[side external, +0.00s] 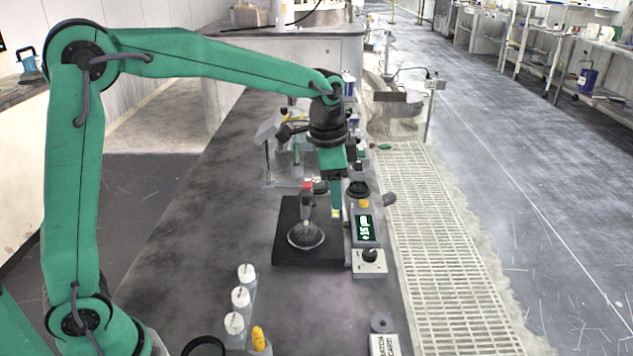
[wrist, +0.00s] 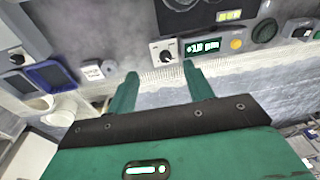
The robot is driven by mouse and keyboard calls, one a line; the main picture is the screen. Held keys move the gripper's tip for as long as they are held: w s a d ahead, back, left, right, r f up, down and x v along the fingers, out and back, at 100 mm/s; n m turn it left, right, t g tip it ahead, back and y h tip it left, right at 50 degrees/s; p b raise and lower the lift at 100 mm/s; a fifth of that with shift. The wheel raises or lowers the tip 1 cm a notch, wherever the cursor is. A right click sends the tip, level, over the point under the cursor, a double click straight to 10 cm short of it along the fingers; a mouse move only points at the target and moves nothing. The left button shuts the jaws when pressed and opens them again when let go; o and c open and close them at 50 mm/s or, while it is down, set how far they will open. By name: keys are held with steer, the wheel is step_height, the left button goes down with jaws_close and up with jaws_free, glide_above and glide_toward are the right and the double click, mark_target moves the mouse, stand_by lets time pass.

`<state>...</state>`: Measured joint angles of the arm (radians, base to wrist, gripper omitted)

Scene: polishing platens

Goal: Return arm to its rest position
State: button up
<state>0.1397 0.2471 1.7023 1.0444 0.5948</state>
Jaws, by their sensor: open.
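My gripper (side external: 337,190) hangs from the bent green arm above the bench, over the right part of a black pad. In the wrist view its two green fingers (wrist: 160,72) stand wide apart, with nothing between them. On the pad (side external: 288,258) rests a round glass-like disc (side external: 305,238) with a red-topped holder (side external: 307,188) above it. In the side view my gripper is close to the right of this holder; I cannot tell the exact gap.
A lit display (side external: 365,228) and a knob box (side external: 369,262) stand right of the pad. White bottles (side external: 240,298) and a yellow bottle (side external: 259,338) stand at the front. A grey ring (side external: 382,324) lies front right. The bench left of the pad is clear.

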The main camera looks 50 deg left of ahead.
steer(key=s+a+r+n+t, duration=0.1)
steer(key=s+a+n+t, duration=0.1)
steer(key=s, duration=1)
steer(key=s+a+r+n+t, duration=0.1)
steer(key=s+a+n, duration=0.3)
steer(key=s, duration=0.8)
steer(key=shift+a+r+n+t, duration=0.35)
steer(key=shift+r+n, duration=0.35)
steer(key=shift+n, duration=0.5)
steer(key=shift+d, duration=0.1)
stand_by(1.5)
